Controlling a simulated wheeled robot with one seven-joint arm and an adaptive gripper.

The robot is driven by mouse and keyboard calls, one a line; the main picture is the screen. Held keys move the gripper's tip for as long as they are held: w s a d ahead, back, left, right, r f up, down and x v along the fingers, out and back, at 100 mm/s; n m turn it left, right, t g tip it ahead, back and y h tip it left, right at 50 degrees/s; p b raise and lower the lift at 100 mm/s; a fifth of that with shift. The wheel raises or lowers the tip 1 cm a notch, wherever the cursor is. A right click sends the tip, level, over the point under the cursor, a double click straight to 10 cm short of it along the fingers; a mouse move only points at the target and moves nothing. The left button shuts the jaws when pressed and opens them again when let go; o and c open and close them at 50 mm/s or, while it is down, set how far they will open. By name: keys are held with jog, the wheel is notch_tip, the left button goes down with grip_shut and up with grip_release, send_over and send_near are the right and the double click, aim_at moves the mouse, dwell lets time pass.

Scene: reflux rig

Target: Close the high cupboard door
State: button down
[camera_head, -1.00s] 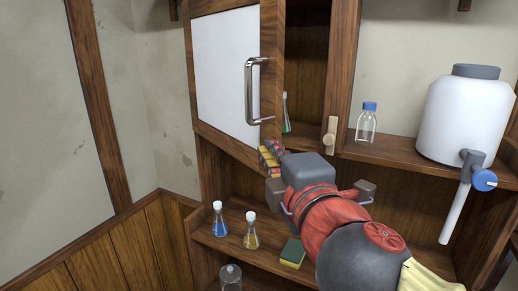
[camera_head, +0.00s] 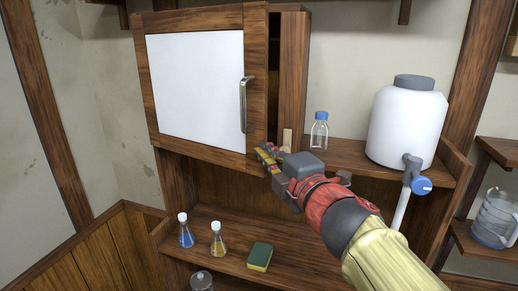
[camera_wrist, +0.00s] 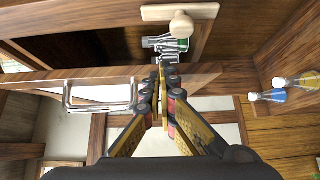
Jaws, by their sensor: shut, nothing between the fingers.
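The high cupboard door (camera_head: 195,80) has a white panel in a brown wooden frame and a metal bar handle (camera_head: 244,104) near its right edge. It stands partly open, with a dark gap between its right edge and the cupboard's side post (camera_head: 293,70). My gripper (camera_head: 266,155) is shut and empty at the door's lower right corner. In the wrist view, the shut fingers (camera_wrist: 163,80) are at the wooden door edge (camera_wrist: 60,76), with the handle (camera_wrist: 100,95) to their left. I cannot tell whether they touch the door.
A wooden turn latch (camera_wrist: 180,20) sits on the cupboard frame. A capped bottle (camera_head: 319,131) and a white tank (camera_head: 407,122) with a tap stand on the right shelf. Blue (camera_head: 185,231) and yellow (camera_head: 217,240) flasks and a sponge (camera_head: 259,257) are on the shelf below.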

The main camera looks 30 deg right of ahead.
jog(key=shift+w+d+p, duration=0.35)
jog(key=shift+w+d, duration=0.15)
jog(key=shift+d, duration=0.25)
jog(key=shift+w+d+p, duration=0.35)
jog(key=shift+w+d, duration=0.15)
jog(key=shift+d, duration=0.2)
jog(key=shift+a, duration=0.15)
